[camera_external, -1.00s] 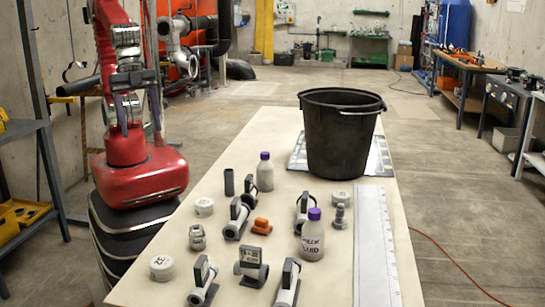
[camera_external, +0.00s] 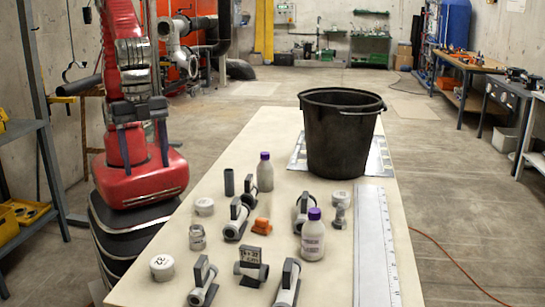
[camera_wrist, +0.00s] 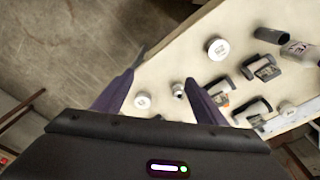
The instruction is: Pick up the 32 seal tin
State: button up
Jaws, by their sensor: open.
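A round white tin (camera_external: 162,267) with dark digits on its lid, hard to read at this size, sits at the table's near left edge. Two similar white tins stand farther back, one at left (camera_external: 204,206) and one at right (camera_external: 341,198). In the wrist view, a white tin (camera_wrist: 142,100) shows between the fingers' lines, and a larger-looking one (camera_wrist: 217,48) lies up and right; their numbers are unreadable there. My gripper (camera_wrist: 160,77) is open and empty, above the table's edge and apart from the tins.
Grey pipe fittings (camera_external: 202,281), bottles (camera_external: 313,240) and an orange part (camera_external: 262,226) crowd the table's near half. A black bucket (camera_external: 340,135) stands at the back. A long ruler (camera_external: 375,245) lies at right.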

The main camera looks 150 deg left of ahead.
jog(key=w+d+f+n, duration=0.1)
jog(key=w+d, duration=0.1)
jog(key=w, duration=0.6)
jog(key=w+d+f+n+g, duration=0.1)
jog(key=w+d+f, duration=0.1)
jog(key=w, duration=0.7)
jog(key=shift+w+d+f, duration=0.2)
jog(key=shift+w+d, duration=0.1)
send_over(161, 261)
notch_tip(161, 261, down, 9)
jog(key=shift+r, duration=0.2)
